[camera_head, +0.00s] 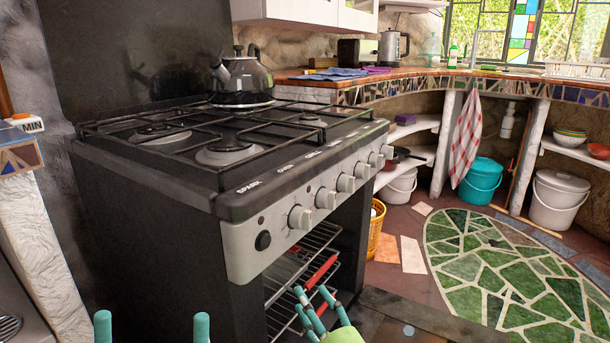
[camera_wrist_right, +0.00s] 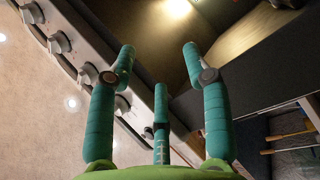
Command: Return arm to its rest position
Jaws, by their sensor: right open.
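My right gripper (camera_head: 312,296) is low in front of the stove's open oven cavity in the head view. Its teal fingers are spread and nothing is held between them; the right wrist view shows this gripper (camera_wrist_right: 158,62) open and empty too. Stove knobs (camera_wrist_right: 58,43) lie to the left of its fingers there. My left gripper (camera_head: 152,328) shows only as two teal fingertips at the bottom left edge, apart with nothing visible between them. The rest of it is out of frame.
The black stove (camera_head: 150,235) stands close ahead with a kettle (camera_head: 242,80) on top. Racks (camera_head: 285,270) and a red bar (camera_head: 320,272) show in its oven opening. A dark flat panel (camera_head: 400,312) extends low to the right. Green mosaic floor (camera_head: 500,270) is clear.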

